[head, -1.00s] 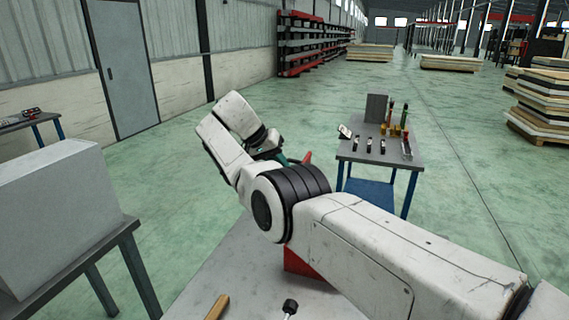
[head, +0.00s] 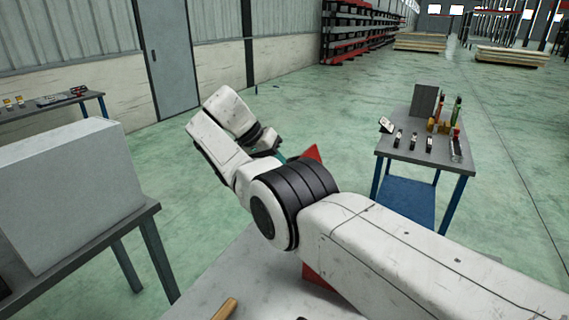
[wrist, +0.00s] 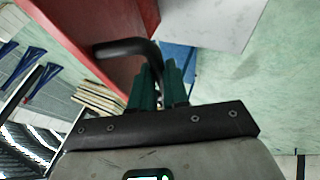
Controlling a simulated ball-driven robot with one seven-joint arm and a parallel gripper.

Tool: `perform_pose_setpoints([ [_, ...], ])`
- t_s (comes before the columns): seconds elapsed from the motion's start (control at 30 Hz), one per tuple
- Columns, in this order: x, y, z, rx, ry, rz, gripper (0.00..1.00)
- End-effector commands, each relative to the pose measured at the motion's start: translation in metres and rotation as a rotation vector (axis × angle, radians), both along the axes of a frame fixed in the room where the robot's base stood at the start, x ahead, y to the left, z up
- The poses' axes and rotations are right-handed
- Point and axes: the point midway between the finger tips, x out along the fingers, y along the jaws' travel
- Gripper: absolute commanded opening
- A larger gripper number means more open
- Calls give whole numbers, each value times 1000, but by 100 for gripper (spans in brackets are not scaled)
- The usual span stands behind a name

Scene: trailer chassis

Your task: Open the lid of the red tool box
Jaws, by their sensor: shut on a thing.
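The red tool box (head: 318,279) is mostly hidden behind my arm in the head view; a red piece of it, which looks like a raised, tilted lid (head: 314,153), shows above the arm's black joint. In the wrist view a large red panel of the tool box (wrist: 75,30) fills the upper left, with a dark bent handle (wrist: 125,47) on it. My gripper (wrist: 158,72) has its green fingers shut on the end of this handle. In the head view only a bit of green finger shows beside the red piece; the grip itself is hidden.
The grey work table (head: 235,270) under the tool box carries a wooden-handled tool (head: 226,309). A grey box (head: 70,190) stands on a table at the left. A blue-legged table (head: 415,157) with several tools stands at the right. Green floor lies open beyond.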

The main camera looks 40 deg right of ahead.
Motion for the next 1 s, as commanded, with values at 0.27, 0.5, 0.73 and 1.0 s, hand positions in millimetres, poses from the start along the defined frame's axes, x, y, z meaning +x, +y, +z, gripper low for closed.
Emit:
perform_pose_setpoints([
  [0.27,1,6,-22,27,4,12,0],
  [0.5,1,5,-22,27,4,13,30],
  [0.73,1,6,-20,24,3,15,40],
  [1.0,2,6,-17,22,0,15,40],
])
